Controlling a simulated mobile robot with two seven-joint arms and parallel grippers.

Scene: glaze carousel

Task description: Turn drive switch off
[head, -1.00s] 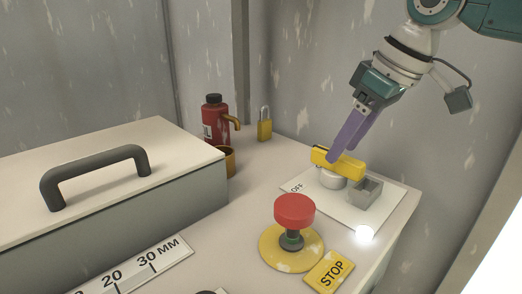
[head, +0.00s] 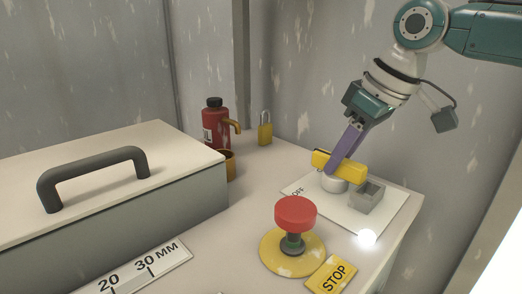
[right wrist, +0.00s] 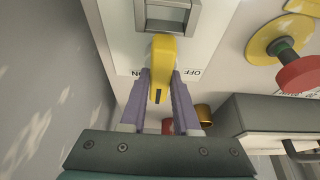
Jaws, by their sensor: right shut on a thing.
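The drive switch has a yellow bar handle (head: 350,169) on a round pale hub (head: 332,184), set on a white plate (head: 386,217). My right gripper (head: 335,168) reaches down from the upper right, its purple fingers shut on the handle. In the right wrist view the handle (right wrist: 162,60) runs between the two fingers, with a dark mark near its lower end. That end lies between the ON label (right wrist: 137,73) and the OFF label (right wrist: 195,72), nearer ON. In the head view ON is hidden. My left gripper is not in view.
A grey square bracket (head: 368,196) stands beside the handle. A red mushroom button (head: 295,213) on a yellow disc and a STOP label (head: 331,274) are in front. A glowing white lamp (head: 366,237) is at the plate's corner. A padlock (head: 265,132) and red bottle (head: 215,122) stand behind.

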